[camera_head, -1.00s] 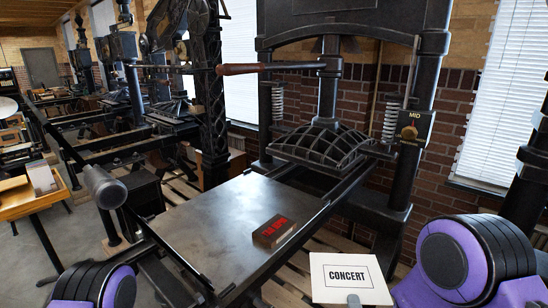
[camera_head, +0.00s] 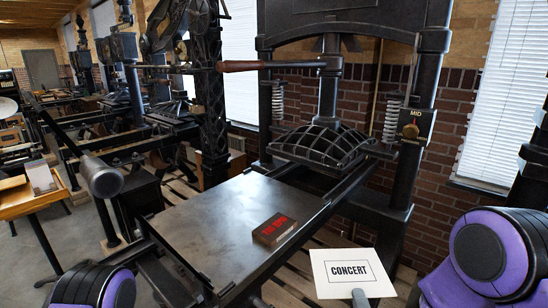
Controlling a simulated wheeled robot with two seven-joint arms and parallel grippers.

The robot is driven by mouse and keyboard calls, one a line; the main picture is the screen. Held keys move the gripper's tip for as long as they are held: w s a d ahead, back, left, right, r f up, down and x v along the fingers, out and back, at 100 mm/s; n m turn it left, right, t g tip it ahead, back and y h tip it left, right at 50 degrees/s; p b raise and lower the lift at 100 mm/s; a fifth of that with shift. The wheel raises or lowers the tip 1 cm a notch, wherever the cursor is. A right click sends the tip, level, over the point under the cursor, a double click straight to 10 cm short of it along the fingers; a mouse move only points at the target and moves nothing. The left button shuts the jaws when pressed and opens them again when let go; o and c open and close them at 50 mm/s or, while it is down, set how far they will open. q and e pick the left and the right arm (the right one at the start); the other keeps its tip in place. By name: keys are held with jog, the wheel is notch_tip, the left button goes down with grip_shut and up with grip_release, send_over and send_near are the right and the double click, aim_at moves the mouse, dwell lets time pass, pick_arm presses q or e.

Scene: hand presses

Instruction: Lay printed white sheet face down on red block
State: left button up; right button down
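The white sheet (camera_head: 335,265) is at the bottom right of centre, with "CONCERT" in a black frame facing up toward me. A grey fingertip of my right gripper (camera_head: 359,298) overlaps its near edge; the sheet hangs in front of the press bed, pinched there, tilted slightly. The rest of that gripper is below the frame. The red block (camera_head: 274,230), dark-sided with raised red lettering on top, lies on the flat metal press bed (camera_head: 205,225), to the left of and beyond the sheet. They are apart. My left gripper is out of view; only my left arm shows at lower left.
The press platen (camera_head: 322,147) hangs beyond the bed, between black uprights. A long lever with a wooden handle (camera_head: 255,66) crosses above the bed. A grey roller-like handle (camera_head: 101,178) stands at the bed's left. The bed around the block is clear.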

aim_at(354, 284)
jog(key=shift+w+r+p, duration=0.45)
jog(key=shift+w+r, duration=0.05)
jog(key=shift+w, duration=0.3)
jog(key=shift+w+r+p, duration=0.4)
jog(key=shift+w+r, duration=0.05)
jog(key=shift+w, duration=0.4)
jog(key=shift+w+r+p, duration=0.45)
jog(key=shift+w+r, duration=0.05)
jog(key=shift+w, duration=0.3)
